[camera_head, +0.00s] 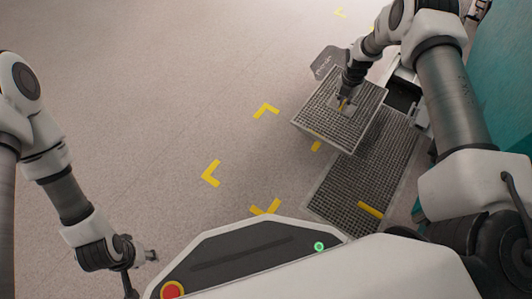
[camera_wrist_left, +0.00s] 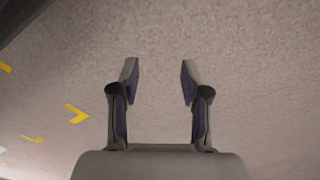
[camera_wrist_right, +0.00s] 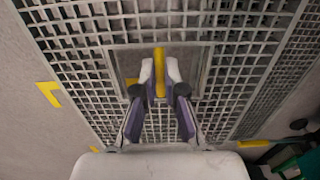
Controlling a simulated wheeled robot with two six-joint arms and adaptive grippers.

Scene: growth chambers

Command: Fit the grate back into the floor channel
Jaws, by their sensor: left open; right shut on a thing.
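My right gripper (camera_head: 344,103) is shut on the yellow handle bar of a grey mesh grate (camera_head: 312,122). The grate hangs above the floor, overlapping the near part of the channel line in the head view. In the right wrist view the fingertips (camera_wrist_right: 160,75) close on the yellow bar (camera_wrist_right: 160,60) in a square recess of the grate (camera_wrist_right: 85,28). The open floor channel (camera_head: 402,95) shows as a dark gap beyond the held grate, partly hidden by my right arm. My left gripper (camera_wrist_left: 160,80) is open and empty over bare floor.
A second grate (camera_head: 385,165) with a yellow bar lies flat in the floor, nearer than the gap. A dark grey plate (camera_head: 328,60) is behind the held grate. Yellow corner marks (camera_head: 211,173) lie on the floor. A teal cabinet (camera_head: 502,75) stands at right. The left floor is clear.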

